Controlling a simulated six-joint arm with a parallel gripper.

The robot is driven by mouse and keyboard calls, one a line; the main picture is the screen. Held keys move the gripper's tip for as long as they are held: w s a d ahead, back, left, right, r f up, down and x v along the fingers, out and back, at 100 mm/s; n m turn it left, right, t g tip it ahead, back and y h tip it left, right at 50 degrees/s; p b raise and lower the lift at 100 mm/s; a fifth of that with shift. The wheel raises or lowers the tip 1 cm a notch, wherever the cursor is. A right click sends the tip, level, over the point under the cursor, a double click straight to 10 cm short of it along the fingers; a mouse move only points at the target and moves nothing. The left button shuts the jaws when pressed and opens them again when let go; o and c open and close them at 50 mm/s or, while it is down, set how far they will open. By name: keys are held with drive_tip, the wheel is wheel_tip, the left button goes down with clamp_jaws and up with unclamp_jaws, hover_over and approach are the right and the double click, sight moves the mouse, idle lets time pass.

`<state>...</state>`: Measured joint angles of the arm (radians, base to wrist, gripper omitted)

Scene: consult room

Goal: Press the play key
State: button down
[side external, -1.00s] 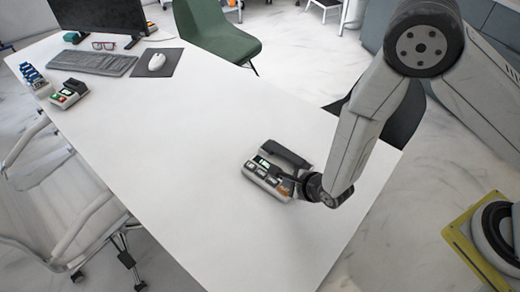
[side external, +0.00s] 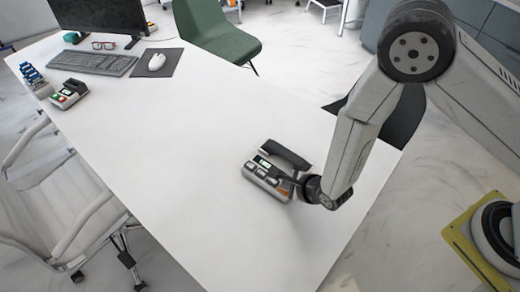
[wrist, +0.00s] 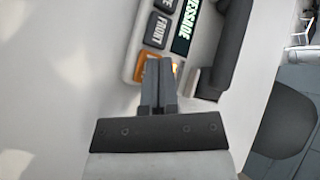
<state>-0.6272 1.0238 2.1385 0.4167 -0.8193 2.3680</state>
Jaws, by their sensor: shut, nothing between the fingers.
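A grey desk device with a dark handset (side external: 285,154), a small lit green display (side external: 262,162) and a row of keys (side external: 262,178) lies on the white desk. In the wrist view its display (wrist: 186,28) reads "MESSAGE". A dark key (wrist: 156,30) reads "FRONT", and an orange key (wrist: 143,66) lies beside it. I cannot read a play label. My gripper (wrist: 158,64) is shut and empty, its tips over the orange key's edge and partly hiding it. Contact cannot be told. In the side view the gripper (side external: 287,181) reaches the device from the right.
A second small device (side external: 68,94) with red and green keys stands at the desk's far left, near a blue stack (side external: 32,76). A keyboard (side external: 92,63), mouse (side external: 156,62) and monitor (side external: 98,14) are at the back. The desk (side external: 190,130) between is clear.

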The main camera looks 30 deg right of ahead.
drive_tip(key=shift+f, duration=0.4)
idle(0.7)
drive_tip(key=shift+r, duration=0.8)
drive_tip(key=shift+r, duration=0.15)
drive_tip(key=shift+r, duration=2.4)
drive_tip(key=shift+d+r, duration=0.1)
